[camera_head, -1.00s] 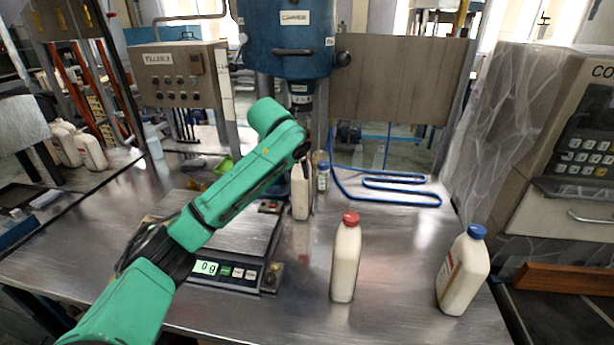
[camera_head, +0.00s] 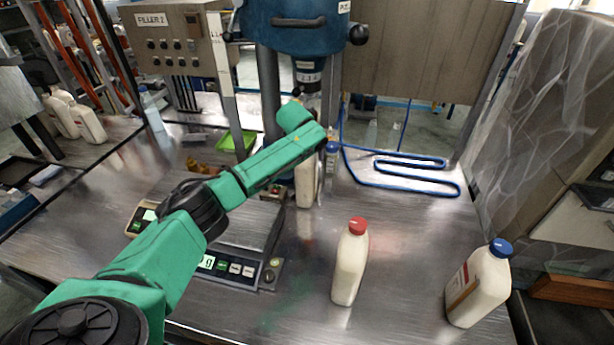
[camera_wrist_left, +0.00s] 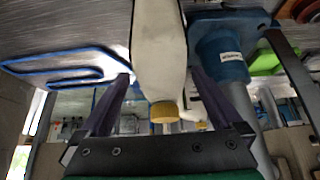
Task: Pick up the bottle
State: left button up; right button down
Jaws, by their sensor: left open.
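A white bottle (camera_head: 306,184) stands under the blue filler head, its top hidden behind my left arm in the head view. In the left wrist view, which looks upside down, a white bottle (camera_wrist_left: 158,48) with a yellow cap (camera_wrist_left: 165,112) lies between the two fingers of my left gripper (camera_wrist_left: 160,76). The fingers are open on either side of it, and I cannot tell whether they touch it. My right gripper is not in view.
A red-capped bottle (camera_head: 350,264) and a blue-capped bottle (camera_head: 480,285) stand at the front right. A scale (camera_head: 245,235) sits beneath my left arm. A blue tube (camera_head: 400,186) lies behind. Bare table lies between the bottles.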

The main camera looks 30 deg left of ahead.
pick_arm(q)
jog(key=shift+x, duration=1.55)
jog(key=shift+s, duration=0.1)
grip_shut()
jog(key=shift+a+r, duration=0.1)
